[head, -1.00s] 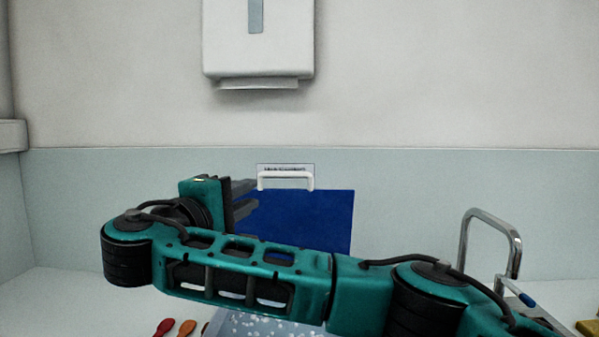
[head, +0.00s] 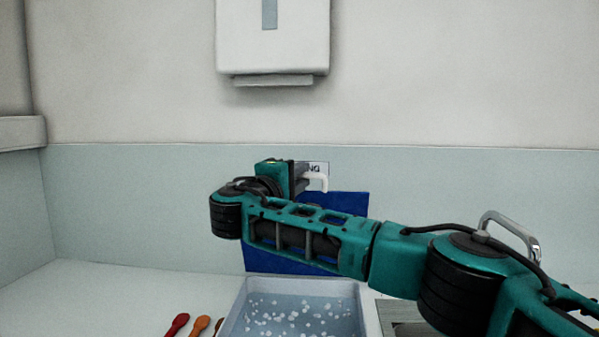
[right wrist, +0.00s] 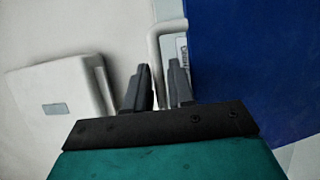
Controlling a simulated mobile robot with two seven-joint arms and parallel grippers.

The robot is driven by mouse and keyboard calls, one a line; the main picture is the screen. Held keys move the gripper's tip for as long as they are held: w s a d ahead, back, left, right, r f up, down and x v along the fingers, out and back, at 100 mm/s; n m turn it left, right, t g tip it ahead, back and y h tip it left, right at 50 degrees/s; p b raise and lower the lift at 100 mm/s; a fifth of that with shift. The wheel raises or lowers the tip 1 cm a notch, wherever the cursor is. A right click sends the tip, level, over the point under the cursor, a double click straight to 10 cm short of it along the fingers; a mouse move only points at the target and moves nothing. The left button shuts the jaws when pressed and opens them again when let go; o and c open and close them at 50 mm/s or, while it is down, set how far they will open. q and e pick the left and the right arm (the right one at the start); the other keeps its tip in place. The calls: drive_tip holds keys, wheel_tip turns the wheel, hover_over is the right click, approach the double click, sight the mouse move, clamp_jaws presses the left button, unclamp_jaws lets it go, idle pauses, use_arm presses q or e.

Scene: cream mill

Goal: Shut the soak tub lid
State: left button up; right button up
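The soak tub lid (head: 345,205) is a blue panel standing upright at the back of the tub, partly behind my right arm. Its white handle (head: 319,182) is at its top edge, and it also shows in the right wrist view (right wrist: 156,50). The tub (head: 236,310) is open below, with bluish liquid and white bits. My right gripper (head: 303,178) is at the handle's left side. In the right wrist view its fingers (right wrist: 158,85) are apart, with the handle bar showing in the gap; contact is unclear. My left gripper is out of view.
A white dispenser (head: 272,40) hangs on the wall above. Red and orange spoons (head: 199,325) lie on the counter left of the tub. The counter's left is clear.

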drive_tip(key=shift+w+d, duration=0.2)
drive_tip(key=shift+w, duration=0.05)
drive_tip(key=shift+c, duration=0.4)
clamp_jaws()
